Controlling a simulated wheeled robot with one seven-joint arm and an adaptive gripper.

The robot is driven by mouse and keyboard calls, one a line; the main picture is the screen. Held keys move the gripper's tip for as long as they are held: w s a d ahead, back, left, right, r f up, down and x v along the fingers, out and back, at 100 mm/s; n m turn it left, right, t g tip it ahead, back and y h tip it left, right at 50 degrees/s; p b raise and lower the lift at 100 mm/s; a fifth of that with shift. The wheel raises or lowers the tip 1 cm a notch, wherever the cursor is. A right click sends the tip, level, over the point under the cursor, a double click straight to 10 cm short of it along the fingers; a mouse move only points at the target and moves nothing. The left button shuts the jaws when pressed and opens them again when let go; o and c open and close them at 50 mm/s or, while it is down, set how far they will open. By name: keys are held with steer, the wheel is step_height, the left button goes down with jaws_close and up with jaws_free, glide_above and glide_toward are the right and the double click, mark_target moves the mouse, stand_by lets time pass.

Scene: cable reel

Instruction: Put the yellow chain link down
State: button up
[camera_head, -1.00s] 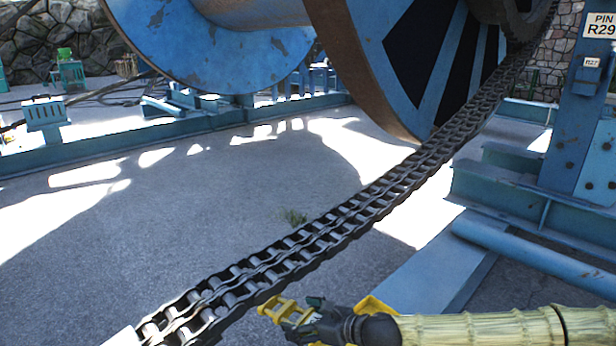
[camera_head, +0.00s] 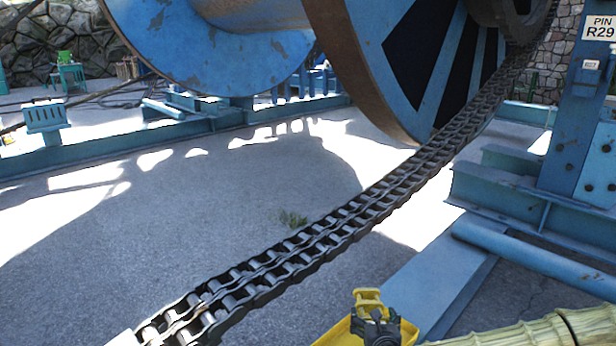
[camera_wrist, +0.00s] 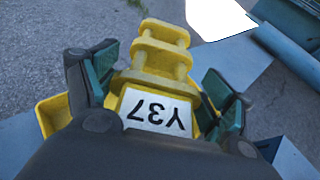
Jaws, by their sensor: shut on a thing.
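The yellow chain link (camera_wrist: 158,60) sits between the two green-padded fingers of my gripper (camera_wrist: 160,85) in the wrist view. Its white label reads Y37, upside down. My gripper is shut on the link. In the head view the link (camera_head: 368,298) sticks up above my gripper (camera_head: 376,328) at the bottom edge. A yellow tray-like thing (camera_head: 338,333) shows behind and around the gripper; its edge also shows at the left in the wrist view. My gripper hides most of it, and I cannot tell whether the link touches it.
A heavy dark double-row chain (camera_head: 330,228) runs from the big blue reel (camera_head: 365,75) down to the lower left. A blue frame with a post (camera_head: 575,130) marked PIN R29 stands at the right. A flat blue beam (camera_head: 440,285) lies near my gripper. Open pavement (camera_head: 190,235) lies left.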

steer(key=s+r+p, duration=0.3)
steer(key=r+p, duration=1.5)
steer(key=r, duration=0.2)
steer(key=s+r+p, duration=0.3)
steer(key=r+p, duration=1.5)
steer(key=r, duration=0.2)
steer(key=s+f, duration=0.6)
steer(key=f, duration=0.1)
steer(key=shift+s+a+f, duration=0.15)
steer(key=shift+s+f, duration=0.05)
steer(key=shift+f, duration=0.2)
steer(key=shift+a, duration=0.1)
